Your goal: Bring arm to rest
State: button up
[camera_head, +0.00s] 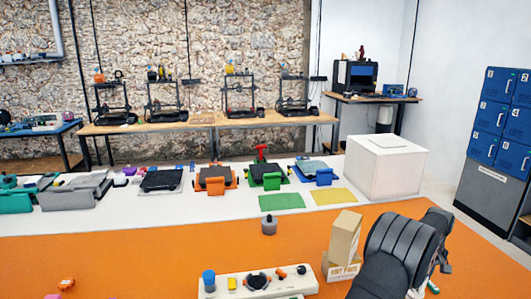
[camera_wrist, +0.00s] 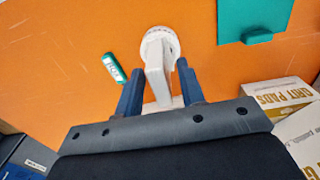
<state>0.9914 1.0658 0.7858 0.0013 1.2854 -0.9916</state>
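My arm (camera_head: 400,245) reaches in at the lower right of the head view, over the orange table (camera_head: 160,255). In the wrist view my gripper (camera_wrist: 160,68) points down with its two blue fingers apart. A white object (camera_wrist: 158,72) with a round, disc-like end lies between and beyond the fingers. Narrow gaps show on both sides of it, and I see no grip on it. How high the fingers are above it I cannot tell. In the head view the fingertips are largely hidden by the arm.
Cardboard grit-pad boxes (camera_head: 345,238) stand left of my arm; they also show in the wrist view (camera_wrist: 278,93). A green labelled item (camera_wrist: 114,66) and a teal piece (camera_wrist: 252,18) lie nearby. A white tray (camera_head: 232,286) holds small parts. A white box (camera_head: 385,168) stands behind. The orange middle-left is mostly clear.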

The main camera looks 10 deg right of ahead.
jog(key=shift+r, duration=0.7)
jog(key=shift+f, duration=0.1)
